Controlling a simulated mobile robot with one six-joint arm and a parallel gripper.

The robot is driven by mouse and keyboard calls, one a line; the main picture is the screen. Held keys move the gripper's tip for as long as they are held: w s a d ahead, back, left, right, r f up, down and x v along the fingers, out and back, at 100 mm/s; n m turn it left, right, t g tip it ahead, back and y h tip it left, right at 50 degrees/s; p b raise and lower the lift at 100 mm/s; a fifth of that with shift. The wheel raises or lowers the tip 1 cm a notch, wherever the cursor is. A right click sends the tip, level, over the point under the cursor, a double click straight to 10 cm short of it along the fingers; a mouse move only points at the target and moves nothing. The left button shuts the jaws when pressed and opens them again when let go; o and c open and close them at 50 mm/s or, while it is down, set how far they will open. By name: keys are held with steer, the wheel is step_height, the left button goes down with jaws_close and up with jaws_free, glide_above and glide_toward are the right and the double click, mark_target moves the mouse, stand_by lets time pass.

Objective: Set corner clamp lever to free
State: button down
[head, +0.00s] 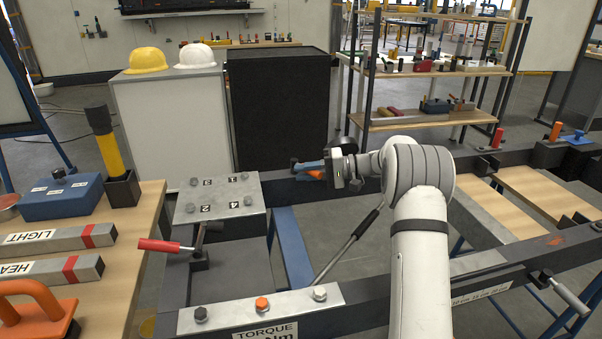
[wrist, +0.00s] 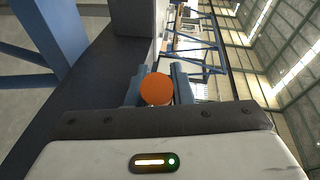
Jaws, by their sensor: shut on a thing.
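My gripper (head: 308,167) reaches left over the far beam of the dark frame. Its blue fingers are shut on an orange lever end (head: 315,174). In the wrist view the orange lever end (wrist: 157,89) shows as a round face between the two blue-grey fingers (wrist: 157,78). The rest of this lever and its clamp body are hidden behind my gripper and fingers, so I cannot tell the lever's angle.
A red-handled clamp (head: 160,245) stands at the frame's left corner, near a numbered bolt plate (head: 217,200). A long bar (head: 348,245) leans inside the frame. A torque plate (head: 262,312) lies on the near beam. A black cabinet (head: 275,108) stands behind.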

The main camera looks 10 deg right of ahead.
steer(key=shift+d, duration=0.1)
steer(key=c, duration=1.3)
jaws_free()
steer(key=shift+s, duration=0.1)
steer(key=s+d+r+p, duration=0.1)
steer(key=d, duration=0.6)
steer(key=shift+d, duration=0.25)
steer(key=shift+c, duration=0.4)
